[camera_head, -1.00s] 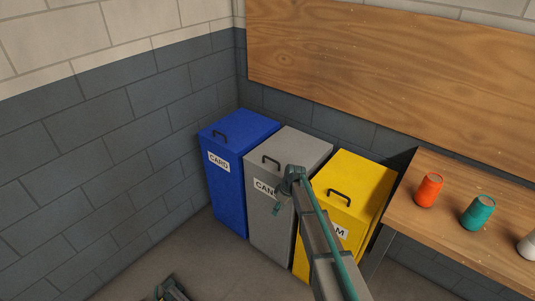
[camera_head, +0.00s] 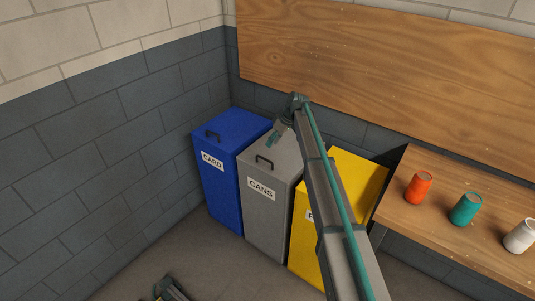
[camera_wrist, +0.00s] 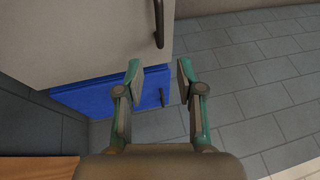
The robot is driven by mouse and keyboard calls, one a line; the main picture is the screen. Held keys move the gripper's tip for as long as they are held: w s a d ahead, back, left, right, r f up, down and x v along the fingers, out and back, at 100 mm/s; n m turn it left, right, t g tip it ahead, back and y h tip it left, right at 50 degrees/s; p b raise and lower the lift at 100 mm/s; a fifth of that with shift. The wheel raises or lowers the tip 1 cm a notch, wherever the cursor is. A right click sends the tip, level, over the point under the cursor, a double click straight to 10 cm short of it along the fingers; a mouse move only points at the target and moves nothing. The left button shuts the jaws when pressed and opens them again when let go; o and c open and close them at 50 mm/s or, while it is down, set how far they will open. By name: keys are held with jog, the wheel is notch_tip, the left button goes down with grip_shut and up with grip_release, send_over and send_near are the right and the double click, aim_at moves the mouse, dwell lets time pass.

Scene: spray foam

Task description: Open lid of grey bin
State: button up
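The grey bin (camera_head: 265,216), labelled CANS, stands between the blue and yellow bins in the head view. My arm hides part of the grey bin's right side.
The blue CARD bin (camera_head: 217,190) stands left of it and the yellow bin (camera_head: 357,180) right, partly behind my arm. A wooden bench (camera_head: 440,230) with orange, teal and white cans is at the right. A wooden board (camera_head: 390,65) hangs on the wall behind.

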jog(key=p+x, duration=0.2)
jog(key=x, duration=0.7)
jog(key=shift+a+f+p, duration=0.1)
jog(key=shift+f+p, duration=0.05)
jog(key=shift+p, duration=0.15)
grip_shut()
